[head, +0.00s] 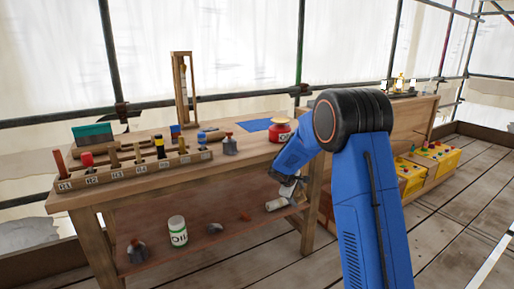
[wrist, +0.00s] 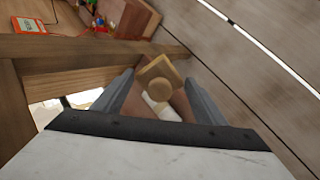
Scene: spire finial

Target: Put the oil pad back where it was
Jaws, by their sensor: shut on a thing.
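My gripper (head: 288,190) is low at the right end of the workbench, by the lower shelf. In the wrist view its grey fingers (wrist: 160,98) are on both sides of a tan wooden piece with a round knob (wrist: 158,82), which I take to be the oil pad; a pale part shows below it. In the head view the held piece is mostly hidden by my gripper. A pale cylinder (head: 276,204) is beside the gripper at the shelf's right end; I cannot tell whether it touches. A red tin marked OI (head: 280,130) stands on the bench top.
A labelled wooden rack (head: 130,172) with several tools lines the bench front. A blue mat (head: 255,125) lies at the back. Yellow bins (head: 412,178) stand right. A bench leg (head: 312,210) is close to my gripper.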

